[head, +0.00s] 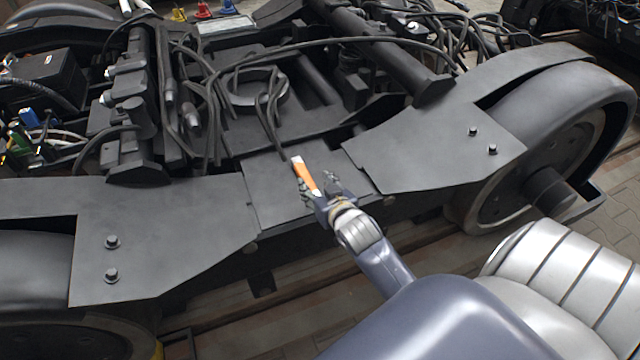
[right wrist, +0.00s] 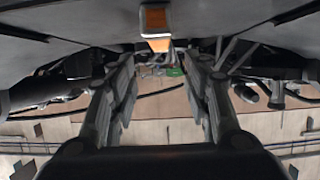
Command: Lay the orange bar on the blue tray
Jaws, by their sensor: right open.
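The orange bar (head: 305,177), with a pale end, lies on the flat dark middle plate of the bogie frame. My right gripper (head: 319,186) is at the bar's near end, with its fingers open and apart. In the right wrist view the bar (right wrist: 156,27) shows at the top centre, in line with the gap between the open fingers (right wrist: 157,72). I cannot tell whether a finger touches it. No blue tray can be made out in either view. My left gripper is not in view.
The dark bogie frame (head: 430,150) fills the scene, with a wheel (head: 560,160) at the right. Loose black cables (head: 215,100) hang over the middle. Small yellow, red and blue pieces (head: 202,9) stand at the back near a pale flat item (head: 225,25).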

